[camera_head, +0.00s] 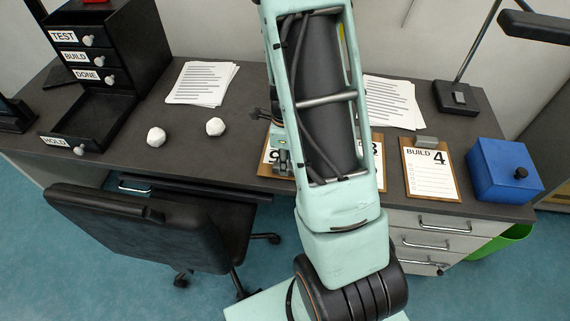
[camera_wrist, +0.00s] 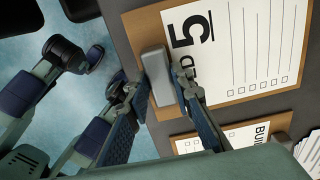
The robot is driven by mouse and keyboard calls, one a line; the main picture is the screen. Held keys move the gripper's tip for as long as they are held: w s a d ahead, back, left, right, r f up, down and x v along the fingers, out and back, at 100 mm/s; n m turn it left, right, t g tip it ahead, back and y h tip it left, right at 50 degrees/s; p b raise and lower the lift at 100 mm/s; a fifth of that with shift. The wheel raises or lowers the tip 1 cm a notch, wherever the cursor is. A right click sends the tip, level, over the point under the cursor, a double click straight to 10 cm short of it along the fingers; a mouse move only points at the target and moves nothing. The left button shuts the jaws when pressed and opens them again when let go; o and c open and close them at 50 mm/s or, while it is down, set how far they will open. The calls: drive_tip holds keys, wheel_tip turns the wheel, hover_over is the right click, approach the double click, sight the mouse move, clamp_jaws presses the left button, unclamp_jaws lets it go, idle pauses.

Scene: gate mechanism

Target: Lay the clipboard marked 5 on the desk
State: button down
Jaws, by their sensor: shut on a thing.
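The clipboard marked 5 (camera_wrist: 235,50) is brown with a white sheet and a grey clip (camera_wrist: 158,75); it fills the upper right of the wrist view. My gripper (camera_wrist: 160,92) is shut on its clip, one finger on each side. The board shows over the dark desk (camera_wrist: 118,20), near the front edge; I cannot tell whether it touches the desk. In the head view my arm hides most of this area. A part of a clipboard (camera_head: 266,157) shows left of my arm, its mark not clearly readable.
The clipboard marked 4 (camera_head: 431,174) lies right of my arm, beside a partly hidden one (camera_head: 379,148). A blue box (camera_head: 503,171), a lamp (camera_head: 455,97), papers (camera_head: 200,84), two white balls (camera_head: 215,126) and black drawers (camera_head: 100,50) stand around. A chair (camera_head: 150,225) is in front.

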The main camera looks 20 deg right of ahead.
drive_tip(key=shift+f, duration=0.5)
drive_tip(key=shift+r, duration=0.1)
drive_tip(key=c, duration=1.7)
unclamp_jaws()
wheel_tip(320, 180, up, 12)
drive_tip(key=shift+p, duration=0.85)
